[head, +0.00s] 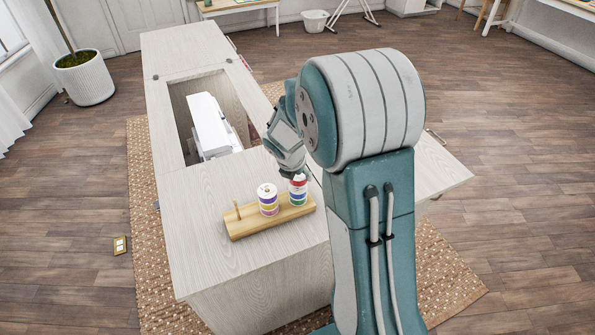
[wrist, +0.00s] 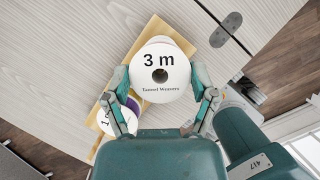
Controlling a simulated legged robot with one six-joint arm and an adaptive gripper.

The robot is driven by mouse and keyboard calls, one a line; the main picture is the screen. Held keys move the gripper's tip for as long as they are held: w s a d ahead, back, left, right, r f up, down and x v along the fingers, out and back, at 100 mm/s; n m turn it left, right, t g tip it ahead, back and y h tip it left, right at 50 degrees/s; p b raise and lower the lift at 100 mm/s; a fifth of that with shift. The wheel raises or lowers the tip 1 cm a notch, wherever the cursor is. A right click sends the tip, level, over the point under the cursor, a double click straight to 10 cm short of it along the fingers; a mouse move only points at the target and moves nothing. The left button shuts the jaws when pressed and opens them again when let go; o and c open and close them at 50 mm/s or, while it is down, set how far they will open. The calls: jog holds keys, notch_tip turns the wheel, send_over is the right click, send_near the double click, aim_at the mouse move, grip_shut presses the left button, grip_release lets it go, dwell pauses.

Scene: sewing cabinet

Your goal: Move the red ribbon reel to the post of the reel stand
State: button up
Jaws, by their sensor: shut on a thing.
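The wooden reel stand (head: 250,226) lies on the cabinet top. A bare post (head: 238,210) rises at its left end. A stack of reels with yellow and purple bands (head: 268,201) is at its middle. At its right end is a stack with a red band high up and green lower down. The red ribbon reel (head: 298,186) is the upper one there. My gripper (head: 293,174) is shut on it from above. In the wrist view, the reel's white face (wrist: 160,70) reads "3 m" and sits between both fingers. I cannot tell whether it is lifted clear of the stack.
The cabinet top (head: 215,255) is clear in front of and left of the stand. Behind it is an opening with a white sewing machine (head: 210,122). A side leaf (head: 440,172) extends right.

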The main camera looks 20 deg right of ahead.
jog(key=shift+f, duration=0.7)
jog(key=o, duration=0.9)
jog(key=shift+c, duration=0.2)
jog(key=v, duration=1.2)
jog(key=shift+w, duration=0.1)
